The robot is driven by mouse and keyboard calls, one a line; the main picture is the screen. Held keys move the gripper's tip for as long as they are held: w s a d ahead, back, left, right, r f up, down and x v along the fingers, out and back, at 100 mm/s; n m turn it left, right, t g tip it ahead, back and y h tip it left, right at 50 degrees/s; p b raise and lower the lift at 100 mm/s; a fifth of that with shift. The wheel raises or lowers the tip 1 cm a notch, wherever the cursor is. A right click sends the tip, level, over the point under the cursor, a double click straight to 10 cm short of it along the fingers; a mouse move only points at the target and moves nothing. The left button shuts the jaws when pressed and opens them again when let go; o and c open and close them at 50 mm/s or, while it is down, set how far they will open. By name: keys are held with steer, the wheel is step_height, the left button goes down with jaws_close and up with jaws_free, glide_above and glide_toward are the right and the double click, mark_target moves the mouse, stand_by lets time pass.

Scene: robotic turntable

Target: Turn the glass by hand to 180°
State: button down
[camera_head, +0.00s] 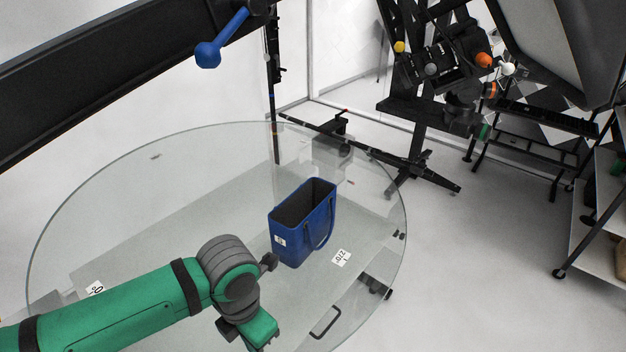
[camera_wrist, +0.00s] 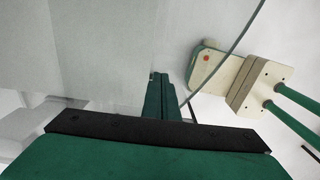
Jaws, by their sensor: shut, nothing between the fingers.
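The round glass disc (camera_head: 120,200) of the turntable fills the middle of the head view. A dark blue bag (camera_head: 318,232) stands upright on it, right of centre. A label reading 270° (camera_head: 341,257) lies on the glass beside the bag; another, partly hidden label (camera_head: 95,288) is at the lower left. My green arm reaches over the near part of the disc; its fingertips cannot be made out there. In the wrist view my gripper (camera_wrist: 159,95) is shut and empty. A thin curved line (camera_wrist: 232,50), perhaps the glass edge, runs close to the fingertips; contact cannot be told.
A black beam with a blue-ended lever (camera_head: 208,54) crosses the upper left. Black stands with camera gear (camera_head: 440,65) stand behind the disc. A shelf (camera_head: 600,200) is at the right. A beige part with green tubes (camera_wrist: 250,85) shows in the wrist view.

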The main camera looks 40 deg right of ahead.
mark_target(227, 350)
steer(key=shift+w+a+f, duration=0.15)
steer(key=shift+w+a, duration=0.05)
steer(key=shift+a, duration=0.7)
steer(key=shift+w+a+r, duration=0.1)
steer(key=shift+w+a, duration=0.4)
steer(key=shift+a, duration=0.2)
steer(key=shift+w+a+r, duration=0.1)
steer(key=shift+w+a, duration=0.35)
steer(key=shift+a, duration=0.25)
steer(key=shift+r, duration=0.1)
